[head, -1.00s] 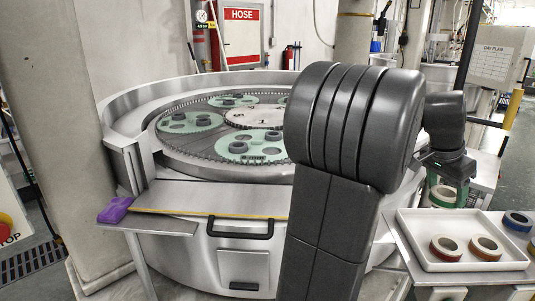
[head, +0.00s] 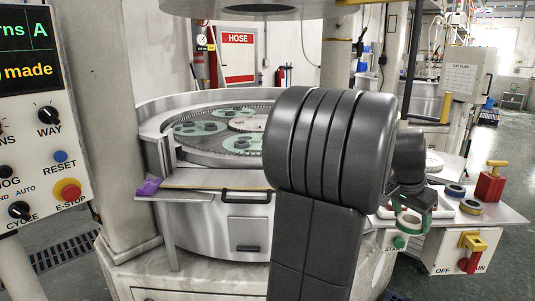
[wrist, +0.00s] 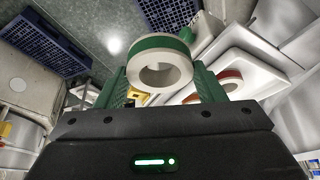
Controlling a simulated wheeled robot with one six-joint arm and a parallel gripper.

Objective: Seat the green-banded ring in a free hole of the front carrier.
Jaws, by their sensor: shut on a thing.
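The green-banded ring (wrist: 160,43) is pale with a wide central hole and is held between the green fingers of my gripper (wrist: 161,84) in the wrist view. In the head view my gripper (head: 408,204) holds the ring (head: 409,224) at the right, in the air near the side bench, well away from the machine. The front carrier (head: 228,147) is a teal disc on the round machine's plate, at left centre; my arm hides part of the plate near it. Dark rings sit on it, but its free holes are too small to make out.
A side bench (head: 505,214) at right bears blue (head: 455,191) and yellow-banded (head: 471,207) rings and a red block (head: 490,186). A purple cloth (head: 148,187) lies on the machine's front ledge. A control panel (head: 40,150) stands at far left. The machine's raised rim (head: 155,120) surrounds the plate.

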